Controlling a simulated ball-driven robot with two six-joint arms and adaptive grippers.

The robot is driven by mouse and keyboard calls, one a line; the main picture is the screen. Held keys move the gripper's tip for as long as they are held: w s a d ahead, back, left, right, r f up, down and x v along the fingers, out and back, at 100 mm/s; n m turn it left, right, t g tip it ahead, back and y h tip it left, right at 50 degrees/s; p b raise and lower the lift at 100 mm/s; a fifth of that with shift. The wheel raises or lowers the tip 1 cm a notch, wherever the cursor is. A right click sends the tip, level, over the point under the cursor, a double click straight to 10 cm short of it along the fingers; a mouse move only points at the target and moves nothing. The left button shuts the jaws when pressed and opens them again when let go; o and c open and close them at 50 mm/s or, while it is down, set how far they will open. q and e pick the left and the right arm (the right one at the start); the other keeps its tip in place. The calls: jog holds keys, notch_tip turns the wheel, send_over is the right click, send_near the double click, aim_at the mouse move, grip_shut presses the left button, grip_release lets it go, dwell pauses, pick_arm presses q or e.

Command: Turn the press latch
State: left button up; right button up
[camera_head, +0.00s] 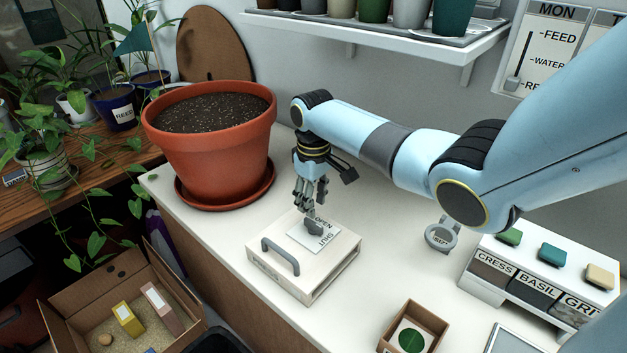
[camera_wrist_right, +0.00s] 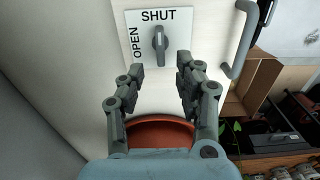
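The press (camera_head: 300,262) is a pale flat box with a grey bar handle (camera_head: 281,256) on the white counter. On its top is a white plate marked OPEN and SHUT (camera_wrist_right: 135,22). The latch is a small grey knob (camera_wrist_right: 160,42) on that plate; it also shows in the head view (camera_head: 314,228). Its long side lies in line with the word SHUT. My right gripper (camera_head: 312,207) is over the plate, pointing down. In the wrist view its two fingers (camera_wrist_right: 161,70) are apart with nothing between them, just short of the knob. My left gripper is out of view.
A large terracotta pot (camera_head: 215,140) in a saucer stands left of the press, close to my right wrist. A seed rack (camera_head: 530,285), a grey ring-shaped item (camera_head: 441,236) and a small box (camera_head: 413,330) are to the right. A shelf (camera_head: 400,32) hangs behind.

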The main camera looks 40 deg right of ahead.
aim_at(313, 222)
notch_tip(313, 222, up, 5)
jog(key=shift+r, duration=0.15)
dwell(0.6)
